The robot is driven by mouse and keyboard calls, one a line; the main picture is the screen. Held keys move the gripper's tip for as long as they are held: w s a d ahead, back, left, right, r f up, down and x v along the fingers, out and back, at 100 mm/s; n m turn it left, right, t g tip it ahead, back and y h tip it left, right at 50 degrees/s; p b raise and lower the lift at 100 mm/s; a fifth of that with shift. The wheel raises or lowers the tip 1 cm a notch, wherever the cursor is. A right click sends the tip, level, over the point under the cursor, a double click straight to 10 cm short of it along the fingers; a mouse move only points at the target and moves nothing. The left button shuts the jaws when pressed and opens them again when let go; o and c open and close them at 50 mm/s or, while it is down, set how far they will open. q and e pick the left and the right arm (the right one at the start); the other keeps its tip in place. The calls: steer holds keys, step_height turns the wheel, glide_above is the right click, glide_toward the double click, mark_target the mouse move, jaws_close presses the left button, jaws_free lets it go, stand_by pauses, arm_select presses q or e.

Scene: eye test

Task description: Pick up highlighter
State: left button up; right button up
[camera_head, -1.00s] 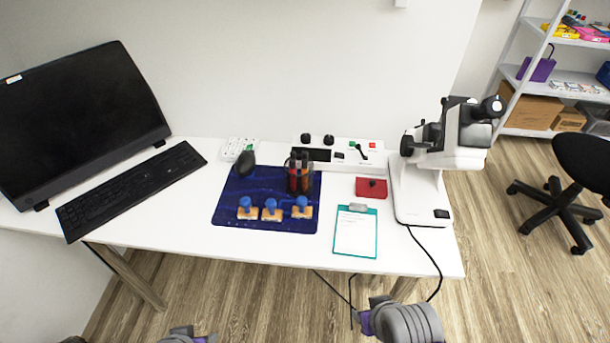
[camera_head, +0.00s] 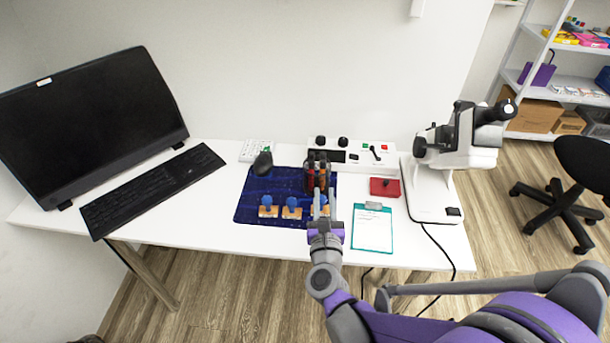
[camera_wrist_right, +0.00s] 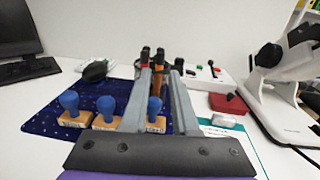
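A dark pen holder (camera_head: 309,181) with several dark-capped pens stands on the blue mat (camera_head: 246,210). In the right wrist view, pens with red and orange bodies (camera_wrist_right: 158,82) rise from it; I cannot tell surely which is the highlighter. My right gripper (camera_head: 318,196) is in front of the holder, partly hiding it and a stamp in the head view. In the right wrist view its two fingers (camera_wrist_right: 163,74) are apart, with the orange pen seen in the gap. I see nothing gripped. My left gripper is not in view.
Several blue-handled stamps (camera_head: 291,208) stand on the mat's front. A black mouse (camera_head: 262,164), keyboard (camera_head: 155,187) and monitor (camera_head: 95,125) are left. A white device (camera_head: 345,154) is behind; a red pad (camera_head: 385,187), clipboard (camera_head: 372,230) and microscope (camera_head: 434,195) are right.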

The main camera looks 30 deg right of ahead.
glide_toward(323, 165)
steer(key=x, duration=0.3)
steer(key=shift+d+r, duration=0.2)
steer(key=shift+r, duration=0.15)
steer(key=shift+f+b+x, duration=0.15)
steer(key=shift+f+x, duration=0.05)
steer(key=shift+x, duration=1.15)
steer(key=shift+f+b+x, duration=0.15)
steer(key=shift+x, duration=1.2)
steer(key=shift+a, duration=0.15)
jaws_close()
